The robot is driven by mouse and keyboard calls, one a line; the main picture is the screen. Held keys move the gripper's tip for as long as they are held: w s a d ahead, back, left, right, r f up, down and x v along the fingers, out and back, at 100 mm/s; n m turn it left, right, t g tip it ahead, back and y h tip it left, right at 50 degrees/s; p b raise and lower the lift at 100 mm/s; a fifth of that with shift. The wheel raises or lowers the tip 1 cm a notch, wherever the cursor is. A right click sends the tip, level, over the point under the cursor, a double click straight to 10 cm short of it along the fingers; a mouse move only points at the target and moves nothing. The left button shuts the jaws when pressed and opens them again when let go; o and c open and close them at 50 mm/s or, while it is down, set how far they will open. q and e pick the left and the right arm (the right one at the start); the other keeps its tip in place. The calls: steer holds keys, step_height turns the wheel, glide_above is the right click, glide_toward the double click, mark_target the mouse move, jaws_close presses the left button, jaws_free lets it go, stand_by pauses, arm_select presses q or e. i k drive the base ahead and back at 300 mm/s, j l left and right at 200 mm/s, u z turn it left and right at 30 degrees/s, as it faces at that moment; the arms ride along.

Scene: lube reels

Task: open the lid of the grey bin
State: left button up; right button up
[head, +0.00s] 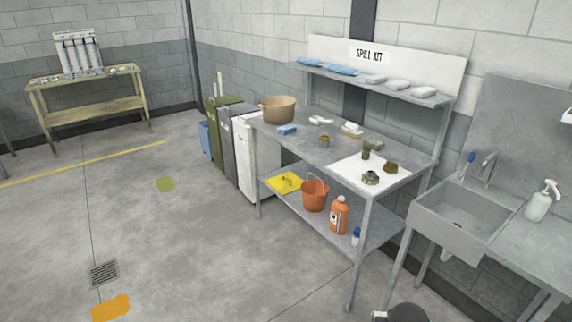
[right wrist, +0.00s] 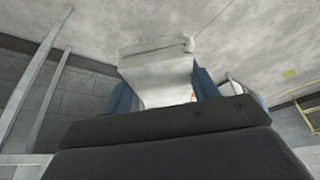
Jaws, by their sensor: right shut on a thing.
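The grey bin (head: 229,152) stands in a row of bins left of the steel workbench, between a green bin and a white one. Its top looks covered, with the lid down, but it is small and far off. In the right wrist view, my right gripper (right wrist: 165,92) is shut on a pale, whitish-grey object (right wrist: 160,70) between its blue fingers. I cannot tell exactly what that object is. My right gripper is well away from the grey bin. My left gripper is not in view.
The green bin (head: 213,138) and white bin (head: 257,160) flank the grey one. The workbench (head: 330,125) carries a tan pot (head: 278,108) and small parts; an orange bucket (head: 315,194) is on its lower shelf. A sink (head: 457,222) is at right. The floor left of the bins is mostly clear.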

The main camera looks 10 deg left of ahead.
mark_target(234, 110)
steer(key=i+j+u, duration=0.85)
steer(key=i+u, duration=0.5)
steer(key=i, duration=1.35)
steer(key=i+j+z, duration=0.15)
steer(key=i+z, duration=0.25)
steer(key=i+j+z, duration=0.45)
steer(key=i, duration=0.15)
steer(key=i+j+z, duration=0.4)
steer(key=i+l, duration=0.05)
